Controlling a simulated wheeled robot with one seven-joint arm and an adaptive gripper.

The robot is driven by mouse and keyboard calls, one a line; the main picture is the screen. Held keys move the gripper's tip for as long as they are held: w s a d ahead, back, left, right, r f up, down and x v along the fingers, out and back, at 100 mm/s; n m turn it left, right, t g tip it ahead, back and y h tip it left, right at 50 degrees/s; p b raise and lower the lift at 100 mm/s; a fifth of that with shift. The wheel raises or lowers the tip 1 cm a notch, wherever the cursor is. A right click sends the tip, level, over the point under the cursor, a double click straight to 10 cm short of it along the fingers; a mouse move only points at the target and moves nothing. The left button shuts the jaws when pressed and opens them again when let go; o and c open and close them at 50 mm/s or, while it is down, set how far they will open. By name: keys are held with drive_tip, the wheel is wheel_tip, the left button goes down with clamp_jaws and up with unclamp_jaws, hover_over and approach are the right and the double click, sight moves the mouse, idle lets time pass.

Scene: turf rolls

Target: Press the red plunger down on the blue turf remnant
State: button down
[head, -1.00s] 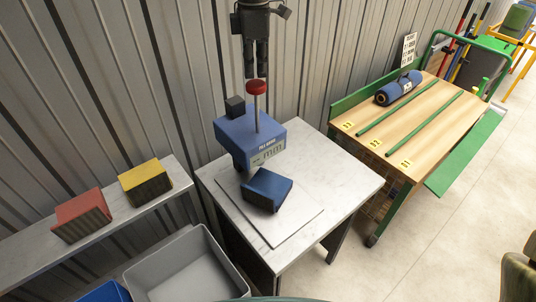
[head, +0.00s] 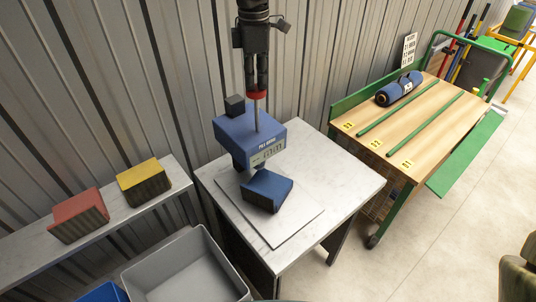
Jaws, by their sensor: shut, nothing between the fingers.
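The red plunger (head: 257,94) tops a thin metal rod on a blue gauge device (head: 237,134) with a small display. My gripper (head: 257,87) is shut, pointing down, with its fingertips at the top of the red plunger; they appear to touch it. The blue turf remnant (head: 266,190) is a dark blue block on a pale plate (head: 283,230), in front of the gauge. It appears to lie partly under the gauge's front; the contact there is hidden.
The gauge stands on a grey marble-topped table (head: 335,182). To the left, a shelf (head: 112,203) holds a red block (head: 79,215) and a yellow block (head: 144,182). A grey bin (head: 190,268) stands below. At right, a wooden workbench (head: 414,130) carries green rails and a blue roll (head: 398,90).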

drive_tip(key=shift+f+b, duration=1.1)
drive_tip(key=shift+f, duration=2.3)
wheel_tip(320, 180, up, 15)
drive_tip(key=p, duration=1.1)
drive_tip(key=shift+a, duration=0.1)
